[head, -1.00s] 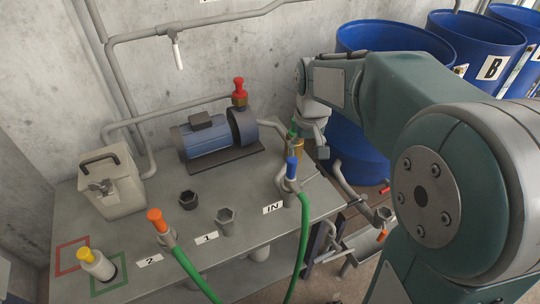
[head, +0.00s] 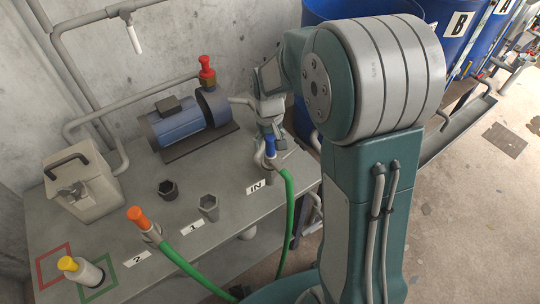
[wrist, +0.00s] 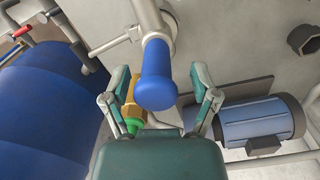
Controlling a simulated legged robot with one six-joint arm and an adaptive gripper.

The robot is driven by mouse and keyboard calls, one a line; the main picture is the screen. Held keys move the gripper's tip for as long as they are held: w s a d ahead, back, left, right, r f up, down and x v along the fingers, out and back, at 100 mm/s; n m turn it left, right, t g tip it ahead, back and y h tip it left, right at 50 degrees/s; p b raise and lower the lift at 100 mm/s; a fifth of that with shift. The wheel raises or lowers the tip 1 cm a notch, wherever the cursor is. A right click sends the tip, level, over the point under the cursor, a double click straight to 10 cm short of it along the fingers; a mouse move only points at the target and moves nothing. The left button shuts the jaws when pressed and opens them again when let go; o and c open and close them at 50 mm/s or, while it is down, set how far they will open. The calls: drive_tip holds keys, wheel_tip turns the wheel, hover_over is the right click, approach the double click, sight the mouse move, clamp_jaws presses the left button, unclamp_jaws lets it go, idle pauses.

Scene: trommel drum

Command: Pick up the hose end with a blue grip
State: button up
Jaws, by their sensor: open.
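The hose end with a blue grip (head: 270,146) stands upright in the holder by the IN label, with a green hose (head: 287,195) hanging from it. In the wrist view the blue grip (wrist: 155,77) lies between the two spread fingers, with space on both sides. My gripper (wrist: 159,74) is open and holds nothing. In the head view my gripper (head: 272,128) is just behind and above the blue grip, and its fingers are partly hidden.
A hose end with an orange grip (head: 137,217) stands at the 2 label. A blue motor (head: 180,122), a red-capped fitting (head: 207,70) and a beige box (head: 80,185) are on the bench. A brass fitting (wrist: 131,110) is close to my left finger. Blue drums (head: 450,25) stand behind.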

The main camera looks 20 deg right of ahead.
wheel_tip(320, 180, down, 2)
drive_tip(key=shift+d+f, duration=0.1)
drive_tip(key=shift+d, duration=0.05)
drive_tip(key=shift+c, duration=0.3)
clamp_jaws()
